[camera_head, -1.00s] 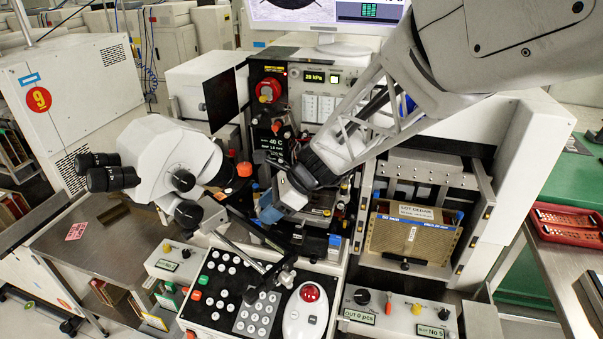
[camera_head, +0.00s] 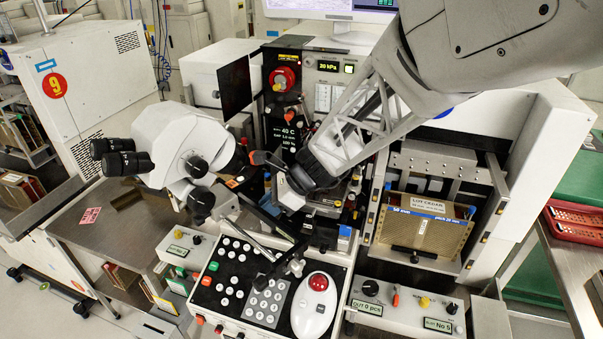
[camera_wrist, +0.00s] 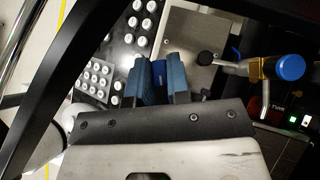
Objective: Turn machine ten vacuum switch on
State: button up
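The machine in front of me carries a panel with a lit kPa display (camera_head: 328,66), with pale plates below it. No number ten shows on it. I cannot pick out a labelled vacuum switch in the head view. In the wrist view two small lit buttons or switches (camera_wrist: 299,120), one greenish and one white, sit on a dark panel at the right edge; their label is unreadable. My gripper (camera_head: 268,208) is over the middle of the machine, left of the magazine.
A microscope (camera_head: 180,150) stands left of my gripper. A keypad console (camera_head: 240,285) with a red-ball trackball (camera_head: 318,284) lies in front. A blue-capped fitting (camera_wrist: 291,67) stands near the fingers.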

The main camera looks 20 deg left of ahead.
grip_shut()
jog(key=shift+n+g+h, duration=1)
jog(key=shift+n+g, duration=0.4)
jog(key=shift+n, duration=0.9)
jog(key=shift+a, duration=0.1)
jog(key=o, duration=0.7)
grip_release()
jog(key=shift+w, duration=0.1)
jog(key=shift+v, duration=3.9)
